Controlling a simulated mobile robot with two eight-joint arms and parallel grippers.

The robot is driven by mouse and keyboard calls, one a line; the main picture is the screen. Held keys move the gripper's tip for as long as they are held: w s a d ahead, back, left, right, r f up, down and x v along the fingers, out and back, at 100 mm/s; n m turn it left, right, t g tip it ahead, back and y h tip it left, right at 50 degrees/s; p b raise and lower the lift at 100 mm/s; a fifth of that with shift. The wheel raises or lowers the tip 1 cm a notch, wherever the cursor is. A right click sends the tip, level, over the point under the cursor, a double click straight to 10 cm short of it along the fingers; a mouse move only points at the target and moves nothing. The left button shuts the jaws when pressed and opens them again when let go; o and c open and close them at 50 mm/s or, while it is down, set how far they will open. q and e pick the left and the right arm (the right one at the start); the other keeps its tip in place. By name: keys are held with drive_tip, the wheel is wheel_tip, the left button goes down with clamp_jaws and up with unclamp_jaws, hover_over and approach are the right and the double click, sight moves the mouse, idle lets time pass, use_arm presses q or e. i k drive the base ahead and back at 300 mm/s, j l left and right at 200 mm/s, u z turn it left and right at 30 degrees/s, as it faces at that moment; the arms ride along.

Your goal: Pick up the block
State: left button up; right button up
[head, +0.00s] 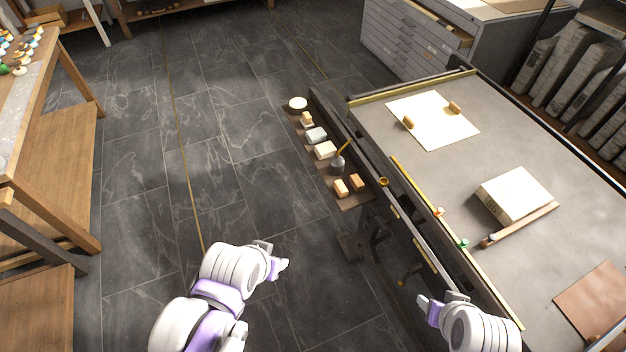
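A large cream block (507,197) lies on the grey bed of the long table (440,168), right of centre. A brown wooden bar lies along its front edge. Several smaller blocks sit on a narrow shelf at the table's left side, among them a cream one (325,150) and a tan one (341,188). My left gripper (274,255) is over the floor, left of the table, with its fingers apart and nothing between them. My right gripper (440,298) is near the table's left edge, in front of the large block and apart from it, with its fingers apart and empty.
A pale sheet (434,117) with two small wooden pieces lies at the table's far end. A brown sheet (597,302) lies at the near right. Brass-coloured rails (425,198) run along the table's left edge. A wooden bench (52,160) stands at left; the floor between is clear.

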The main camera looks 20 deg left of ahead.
sight(358, 185)
drive_tip(key=u, duration=0.15)
drive_tip(key=z, duration=1.25)
drive_tip(key=u, duration=1.25)
drive_tip(key=i+j+z, duration=0.1)
drive_tip(key=i+j, duration=0.45)
drive_tip(key=i+j+z, duration=0.15)
drive_tip(key=i+j, duration=0.35)
drive_tip(key=j, duration=0.2)
drive_tip(key=j+z, duration=0.1)
drive_tip(key=z, duration=0.9)
drive_tip(key=i+j, duration=0.05)
